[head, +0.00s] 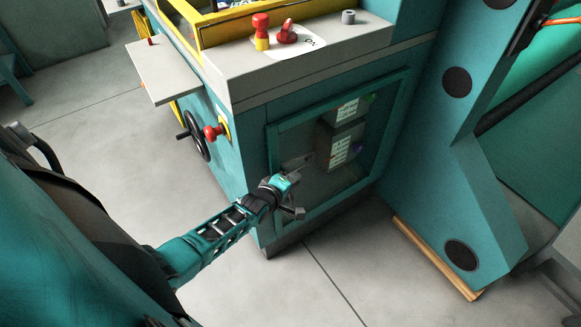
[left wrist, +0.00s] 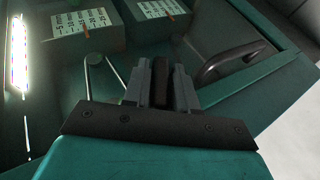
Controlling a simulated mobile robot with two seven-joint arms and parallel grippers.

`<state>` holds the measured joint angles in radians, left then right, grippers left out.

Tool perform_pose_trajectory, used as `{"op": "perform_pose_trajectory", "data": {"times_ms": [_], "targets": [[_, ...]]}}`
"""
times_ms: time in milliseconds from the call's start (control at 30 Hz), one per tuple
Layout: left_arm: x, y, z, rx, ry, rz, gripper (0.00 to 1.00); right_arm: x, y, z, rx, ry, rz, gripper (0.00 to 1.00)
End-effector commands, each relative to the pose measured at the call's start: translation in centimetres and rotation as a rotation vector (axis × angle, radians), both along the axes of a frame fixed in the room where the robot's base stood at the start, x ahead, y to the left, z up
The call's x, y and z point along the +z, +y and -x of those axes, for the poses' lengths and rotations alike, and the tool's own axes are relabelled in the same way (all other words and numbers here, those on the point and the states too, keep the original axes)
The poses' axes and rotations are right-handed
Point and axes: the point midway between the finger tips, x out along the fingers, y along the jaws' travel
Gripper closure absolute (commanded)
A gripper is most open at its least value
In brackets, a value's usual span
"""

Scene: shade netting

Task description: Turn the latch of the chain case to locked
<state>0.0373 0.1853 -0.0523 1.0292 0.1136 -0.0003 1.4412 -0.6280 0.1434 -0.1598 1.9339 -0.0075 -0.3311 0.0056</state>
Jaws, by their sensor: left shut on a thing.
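The chain case (head: 327,200) is a teal-framed door with a dark see-through pane, low on the side of the teal machine. My left gripper (head: 294,172) is at the left part of this door. In the left wrist view its two grey fingers (left wrist: 160,88) are shut on a narrow dark piece (left wrist: 161,72), which appears to be the latch. The fingers hide most of it, so I cannot tell its turn position. A dark curved handle (left wrist: 228,63) stands beside the fingers, apart from them. My right gripper is not in view.
A red knob (head: 212,132) and a black handwheel (head: 196,135) stick out left of the case. A grey side shelf (head: 163,72) juts out above them. A red switch (head: 287,34) sits on the machine top. The floor in front (head: 330,270) is clear.

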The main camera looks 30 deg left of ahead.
Motion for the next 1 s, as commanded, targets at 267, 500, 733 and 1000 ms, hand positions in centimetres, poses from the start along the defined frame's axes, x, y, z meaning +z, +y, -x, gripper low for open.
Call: {"op": "perform_pose_trajectory", "data": {"times_ms": [267,500,733,1000], "targets": [[0.6,-0.3,-0.1,0.003,0.244,-0.092,1.00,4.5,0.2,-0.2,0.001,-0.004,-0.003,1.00],[0.2,-0.3,-0.2,0.001,0.452,-0.181,1.00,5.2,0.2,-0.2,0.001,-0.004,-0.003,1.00],[-0.2,-0.2,-0.2,0.000,0.645,-0.265,1.00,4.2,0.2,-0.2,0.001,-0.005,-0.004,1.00],[-0.3,-0.1,-0.2,0.001,0.824,-0.342,1.00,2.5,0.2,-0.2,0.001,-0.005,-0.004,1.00]]}}
